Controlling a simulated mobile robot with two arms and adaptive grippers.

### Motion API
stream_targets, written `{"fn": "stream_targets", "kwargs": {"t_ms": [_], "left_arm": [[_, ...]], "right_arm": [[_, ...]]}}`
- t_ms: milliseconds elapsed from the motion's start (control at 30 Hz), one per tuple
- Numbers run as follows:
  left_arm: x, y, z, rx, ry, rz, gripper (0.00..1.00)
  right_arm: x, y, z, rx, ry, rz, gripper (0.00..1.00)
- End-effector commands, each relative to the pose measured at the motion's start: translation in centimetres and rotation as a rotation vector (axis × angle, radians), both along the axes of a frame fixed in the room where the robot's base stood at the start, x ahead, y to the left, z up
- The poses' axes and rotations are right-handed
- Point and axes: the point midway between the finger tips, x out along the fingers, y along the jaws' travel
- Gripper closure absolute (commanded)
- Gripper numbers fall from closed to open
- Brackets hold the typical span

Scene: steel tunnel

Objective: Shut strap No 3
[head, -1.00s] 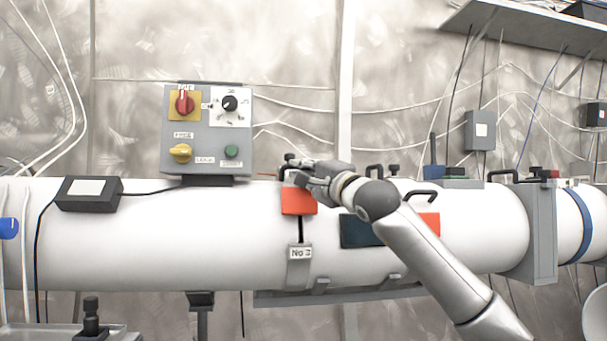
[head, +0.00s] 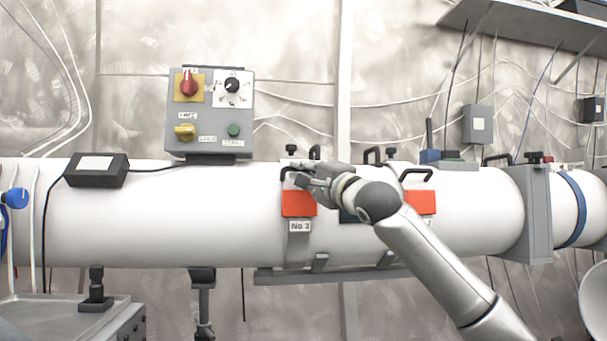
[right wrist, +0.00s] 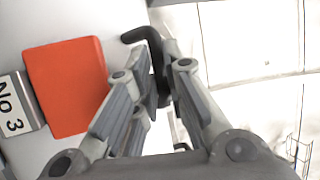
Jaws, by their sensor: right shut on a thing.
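Strap No 3 sits on the front of the white pipe; its orange plate (head: 299,204) is directly above the label "No 3" (head: 300,226). In the right wrist view the orange plate (right wrist: 68,88) and the label (right wrist: 13,106) lie left of my fingers. My right gripper (head: 299,179) is at the top of the plate, shut on the strap's black handle (right wrist: 143,36), which shows between the fingers in the wrist view. The fingers hide part of the handle. My left gripper is not in view.
The white pipe (head: 180,225) runs across the view. A second orange plate (head: 421,202) with a black handle (head: 416,174) is right of my gripper, partly behind my right arm. A grey control box (head: 209,112) and a black box (head: 97,170) stand on the pipe at left.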

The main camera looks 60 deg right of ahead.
Motion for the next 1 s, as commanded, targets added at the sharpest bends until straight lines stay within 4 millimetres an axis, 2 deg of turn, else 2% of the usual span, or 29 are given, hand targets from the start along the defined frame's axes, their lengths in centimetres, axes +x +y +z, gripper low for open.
{"fn": "stream_targets", "kwargs": {"t_ms": [33, 533, 567, 700, 1000], "left_arm": [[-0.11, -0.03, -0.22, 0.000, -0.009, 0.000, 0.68], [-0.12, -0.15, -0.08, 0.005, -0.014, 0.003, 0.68], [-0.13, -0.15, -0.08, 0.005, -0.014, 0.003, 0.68], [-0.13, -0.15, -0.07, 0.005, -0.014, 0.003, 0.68], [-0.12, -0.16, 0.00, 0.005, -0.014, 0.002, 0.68]], "right_arm": [[0.70, 0.26, -1.42, 0.011, 0.023, 0.008, 1.00], [0.81, 0.41, -1.88, 0.013, 0.028, 0.010, 1.00], [0.82, 0.42, -1.89, 0.013, 0.028, 0.010, 0.86], [0.77, 0.37, -1.82, 0.013, 0.025, 0.010, 0.68], [0.48, 0.22, -1.44, 0.009, 0.019, 0.004, 0.66]]}}
